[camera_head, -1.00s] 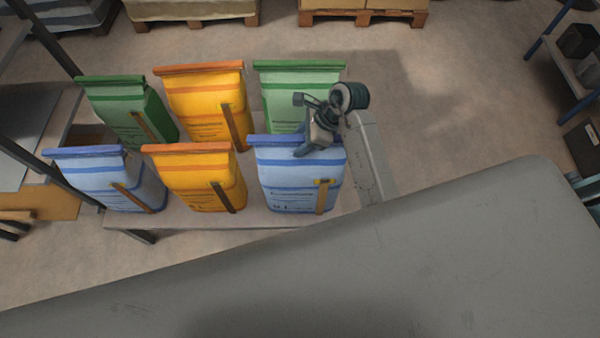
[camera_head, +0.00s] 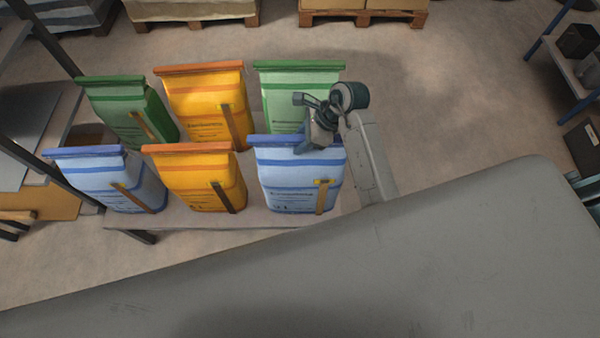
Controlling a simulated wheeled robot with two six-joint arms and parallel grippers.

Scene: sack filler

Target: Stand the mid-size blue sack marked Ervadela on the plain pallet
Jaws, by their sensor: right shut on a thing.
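Two blue sacks stand upright in the front row on a bench. The right one (camera_head: 297,186) has a blue rolled top, dark blue bands and a brown and yellow strip. The left one (camera_head: 100,186) is also blue, with a brown strip. The print on both is too small to read. My right gripper (camera_head: 318,146) is shut on the top edge of the right blue sack, near its right end. The sack stands level with its neighbours. My left gripper is not in view. The plain pallet cannot be told apart here.
Two orange sacks (camera_head: 205,105) (camera_head: 195,185) and two green sacks (camera_head: 128,112) (camera_head: 290,95) crowd the bench (camera_head: 245,213). Pallets (camera_head: 365,15) (camera_head: 190,20) lie at the back. A blue-legged shelf (camera_head: 548,40) stands right. The floor between is clear.

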